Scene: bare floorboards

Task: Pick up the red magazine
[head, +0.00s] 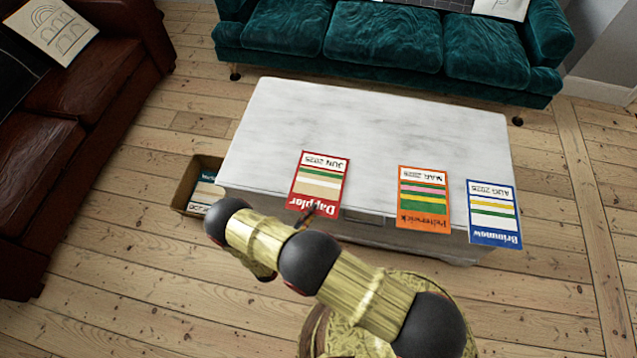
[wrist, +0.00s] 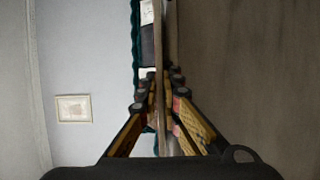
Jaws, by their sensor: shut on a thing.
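The red magazine (head: 320,184), marked "Dappler" and "JUN 2025", lies flat on the marble-topped table (head: 290,115). Its near end reaches over the table's front edge. My gripper (head: 308,213) is at that near end, mostly hidden behind my arm in the head view. In the wrist view my gripper (wrist: 162,88) has its fingers drawn together on a thin edge-on sheet, which I take as the red magazine. The magazine's face cannot be made out there.
An orange magazine (head: 423,198) and a blue magazine (head: 494,214) lie to the right along the same edge. An open box (head: 184,188) with printed items stands on the floor left of the table. A teal sofa (head: 385,45) is behind, a brown leather sofa (head: 80,100) left.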

